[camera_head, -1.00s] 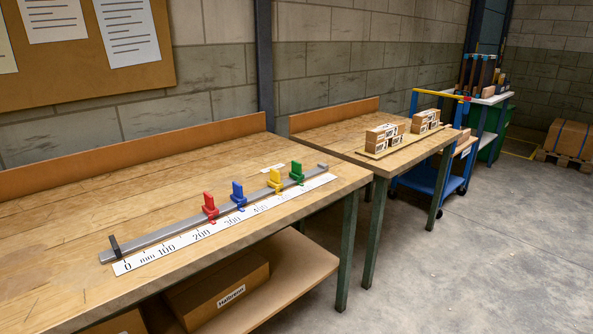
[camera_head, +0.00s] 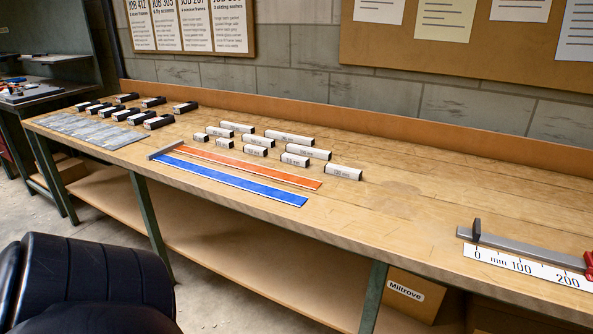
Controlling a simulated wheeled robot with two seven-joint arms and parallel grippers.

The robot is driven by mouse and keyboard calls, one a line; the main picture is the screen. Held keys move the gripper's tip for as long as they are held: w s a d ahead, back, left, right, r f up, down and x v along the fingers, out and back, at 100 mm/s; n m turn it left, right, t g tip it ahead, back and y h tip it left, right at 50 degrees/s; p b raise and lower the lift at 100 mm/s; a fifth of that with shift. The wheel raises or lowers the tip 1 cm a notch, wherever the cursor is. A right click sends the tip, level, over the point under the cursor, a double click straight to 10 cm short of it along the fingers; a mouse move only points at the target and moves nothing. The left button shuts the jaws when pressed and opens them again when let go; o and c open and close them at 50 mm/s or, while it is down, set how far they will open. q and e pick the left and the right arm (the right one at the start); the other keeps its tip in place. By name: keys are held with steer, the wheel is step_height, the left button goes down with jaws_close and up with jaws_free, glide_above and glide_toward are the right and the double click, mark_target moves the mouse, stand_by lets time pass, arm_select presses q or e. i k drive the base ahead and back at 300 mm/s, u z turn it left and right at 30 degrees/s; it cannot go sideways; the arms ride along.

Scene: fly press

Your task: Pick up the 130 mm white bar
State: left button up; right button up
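Several white bars with dark ends lie in short rows on the workbench, in the middle of the head view. The nearest one at the right of the group, a white bar (camera_head: 343,171), has a label that may read 130, but the print is too small to be sure. Other white bars lie behind and left of it, among them a long one (camera_head: 289,138), a middle one (camera_head: 295,160) and a short one (camera_head: 200,137). All lie flat and apart from any gripper. Neither of my grippers is in view; a black rounded part of me fills the lower left.
An orange strip (camera_head: 250,166) and a blue strip (camera_head: 230,180) lie in front of the bars. Several black bars (camera_head: 158,122) and grey plates (camera_head: 85,128) are at the left. A numbered scale (camera_head: 530,270) with a grey rail is at the right. The bench (camera_head: 400,225) is clear between.

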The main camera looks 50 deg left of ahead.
mark_target(330, 168)
steer(key=u, duration=0.5)
steer(key=i, duration=0.75)
steer(key=u, duration=1.8)
